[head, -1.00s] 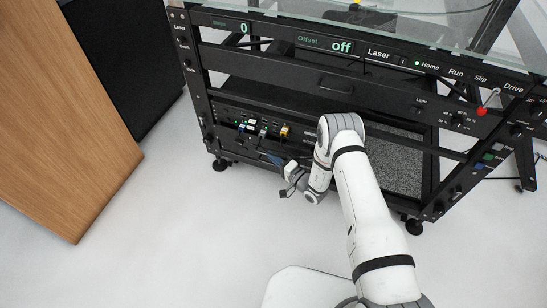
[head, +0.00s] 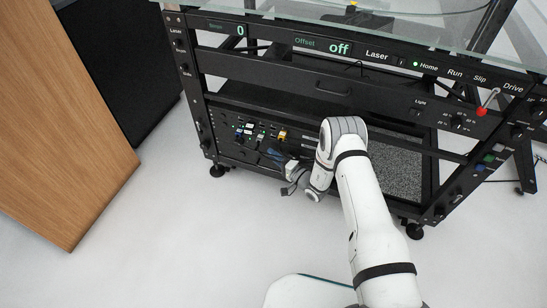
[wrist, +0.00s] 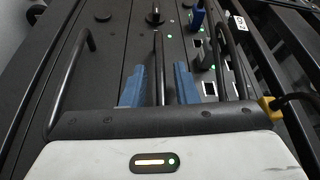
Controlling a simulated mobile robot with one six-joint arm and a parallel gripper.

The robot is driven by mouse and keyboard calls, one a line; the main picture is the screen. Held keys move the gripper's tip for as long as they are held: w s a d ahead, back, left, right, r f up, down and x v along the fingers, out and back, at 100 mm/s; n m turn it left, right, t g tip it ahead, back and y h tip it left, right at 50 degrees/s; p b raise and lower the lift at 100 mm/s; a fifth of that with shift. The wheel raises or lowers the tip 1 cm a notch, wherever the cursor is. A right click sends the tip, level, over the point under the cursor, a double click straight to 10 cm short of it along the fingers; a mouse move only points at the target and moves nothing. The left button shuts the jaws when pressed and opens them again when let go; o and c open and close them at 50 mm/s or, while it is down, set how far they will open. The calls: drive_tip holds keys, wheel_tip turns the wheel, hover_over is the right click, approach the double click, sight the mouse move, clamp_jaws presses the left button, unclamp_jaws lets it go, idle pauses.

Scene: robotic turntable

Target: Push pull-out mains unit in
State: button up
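The black rack (head: 330,88) carries several slim front panels low on its left side. In the wrist view, a dark panel (wrist: 118,60) with pull handles fills the picture; which panel is the mains unit I cannot tell for sure. My gripper (wrist: 160,72) has two blue fingers, apart, one on each side of a thin black handle (wrist: 158,45). The handle shows between them with gaps, and the fingers do not look closed on it. In the head view my gripper (head: 274,156) is at these panels, partly hidden by my wrist.
A socket panel (head: 263,132) with blue, green and yellow plugs sits just above my gripper; a yellow plug (wrist: 268,106) and its cable are close to my gripper's right side. Another handle (wrist: 72,80) stands to the left. A wooden cabinet (head: 70,130) is at left. The floor in front is clear.

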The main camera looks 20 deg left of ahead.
drive_tip(key=shift+o, duration=0.2)
drive_tip(key=p+v, duration=0.2)
drive_tip(key=v, duration=0.5)
drive_tip(key=shift+s+d, duration=0.2)
drive_tip(key=shift+d, duration=0.2)
